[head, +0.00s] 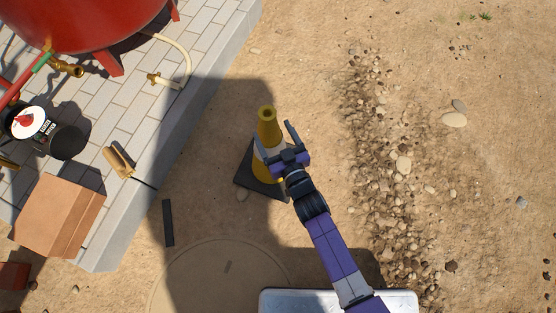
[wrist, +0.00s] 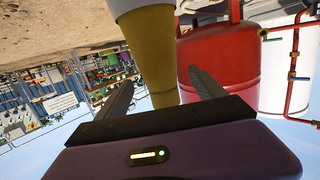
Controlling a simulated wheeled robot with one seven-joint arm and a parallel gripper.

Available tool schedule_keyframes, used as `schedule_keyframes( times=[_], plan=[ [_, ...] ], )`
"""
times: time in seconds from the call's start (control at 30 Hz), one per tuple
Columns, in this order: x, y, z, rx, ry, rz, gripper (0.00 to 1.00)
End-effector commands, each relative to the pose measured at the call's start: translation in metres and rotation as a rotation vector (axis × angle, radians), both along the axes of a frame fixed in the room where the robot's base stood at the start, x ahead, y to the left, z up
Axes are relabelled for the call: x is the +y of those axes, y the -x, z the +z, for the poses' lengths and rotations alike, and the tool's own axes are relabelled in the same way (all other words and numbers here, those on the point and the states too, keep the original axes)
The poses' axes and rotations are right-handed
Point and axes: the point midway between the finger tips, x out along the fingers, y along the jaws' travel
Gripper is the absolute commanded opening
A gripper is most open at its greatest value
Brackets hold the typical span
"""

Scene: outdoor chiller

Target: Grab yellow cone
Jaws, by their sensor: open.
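The yellow cone (head: 266,118) stands upright on the sandy ground, with a white band and a dark square base. My gripper (head: 274,143) is open at the cone, its two fingers on either side of it in the head view. The gripper body hides part of the cone's middle. In the wrist view the cone (wrist: 153,50) is upside down and shows between the two open fingers (wrist: 163,92), close in front of the palm. I cannot tell whether either finger touches it.
A paved slab (head: 150,105) lies to the left, with a red tank (head: 85,20), a cardboard box (head: 60,215) and a brush-like object (head: 118,161) on it. Stones (head: 390,160) are scattered to the right. Open sand lies beyond the cone.

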Motion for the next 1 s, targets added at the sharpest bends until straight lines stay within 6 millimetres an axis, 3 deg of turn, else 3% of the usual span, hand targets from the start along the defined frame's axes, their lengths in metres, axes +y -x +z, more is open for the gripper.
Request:
schedule_keyframes(
  times=[0.6, 0.93, 1.0],
  plan=[
    [0.031, -0.064, -0.012, -0.002, -0.001, 0.002, 0.79],
    [0.032, -0.069, -0.010, 0.000, 0.000, 0.000, 0.79],
    [0.032, -0.069, -0.010, 0.000, 0.000, 0.000, 0.65]
  ],
)
